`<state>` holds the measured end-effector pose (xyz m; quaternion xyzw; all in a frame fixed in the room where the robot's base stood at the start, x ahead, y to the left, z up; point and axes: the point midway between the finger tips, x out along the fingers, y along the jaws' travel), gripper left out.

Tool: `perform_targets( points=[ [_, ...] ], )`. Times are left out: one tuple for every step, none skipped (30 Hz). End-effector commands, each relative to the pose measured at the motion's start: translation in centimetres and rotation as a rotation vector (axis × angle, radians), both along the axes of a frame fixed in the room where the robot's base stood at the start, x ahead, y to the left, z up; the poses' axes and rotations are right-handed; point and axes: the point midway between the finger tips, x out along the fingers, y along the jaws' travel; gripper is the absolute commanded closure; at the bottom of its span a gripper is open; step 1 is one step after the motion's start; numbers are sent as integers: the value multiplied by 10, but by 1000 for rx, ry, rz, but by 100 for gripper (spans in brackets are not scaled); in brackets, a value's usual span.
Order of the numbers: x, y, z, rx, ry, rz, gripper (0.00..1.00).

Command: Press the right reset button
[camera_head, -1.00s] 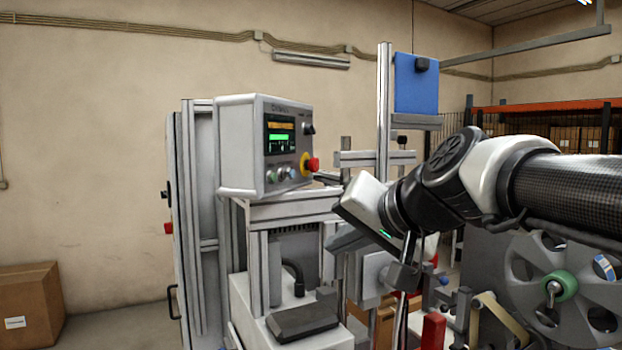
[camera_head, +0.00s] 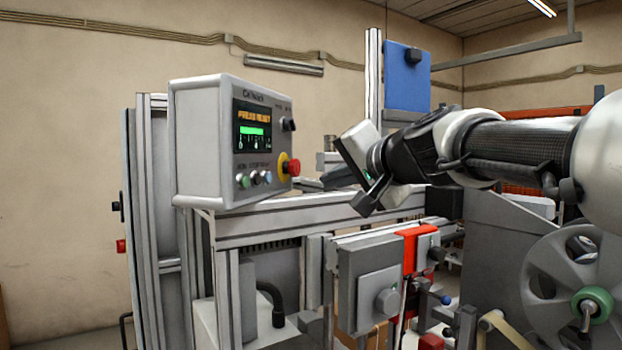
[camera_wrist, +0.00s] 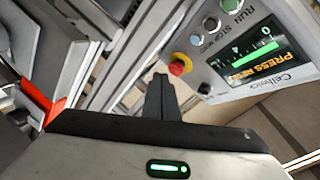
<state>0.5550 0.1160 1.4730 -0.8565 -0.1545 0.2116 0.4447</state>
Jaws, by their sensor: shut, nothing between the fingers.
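The control box (camera_head: 200,140) stands on an aluminium frame at centre left in the head view. Its screen (camera_head: 257,127) reads "PRESS RESET" above a green bar. Below it is a row of small buttons, with the reset button (camera_head: 267,177) at the right end, beside a red mushroom button (camera_head: 292,168) on a yellow collar. The reset button also shows in the wrist view (camera_wrist: 196,40). My gripper (camera_wrist: 161,78) is shut and empty, its fingertips apart from the buttons and nearest the red mushroom button in that view. In the head view it is right of the box.
Frame rails (camera_head: 290,226) run below the box. A grey plate with a knob (camera_head: 368,285) and an orange-red part (camera_head: 413,242) stand in front. A blue panel (camera_head: 407,80) rises behind my arm. A grey reel (camera_head: 548,290) is at lower right.

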Motion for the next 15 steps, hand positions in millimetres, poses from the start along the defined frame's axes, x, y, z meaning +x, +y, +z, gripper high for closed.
perform_targets(
  points=[
    [0, 0, 0, 0, 0, 0, 100],
    [0, 1, 0, -1, 1, 0, 100],
    [0, 2, 0, -1, 1, 0, 100],
    [1, 3, 0, -2, 1, 1, 100],
    [1, 5, 1, -2, 2, 2, 100],
    [2, 8, 1, -2, 2, 3, 100],
    [3, 10, 1, -2, 2, 2, 100],
    [4, 13, 2, -2, 2, 2, 100],
    [5, 18, 2, -2, 2, 2, 100],
    [7, 21, 3, -2, 2, 3, 100],
    [8, 26, 3, -2, 2, 2, 100],
    [9, 32, 3, -2, 3, 4, 100],
    [11, 36, 3, -2, 2, 3, 100],
    [13, 40, 3, -2, 2, 3, 100],
    [14, 45, 3, -2, 2, 3, 100]
  ],
)
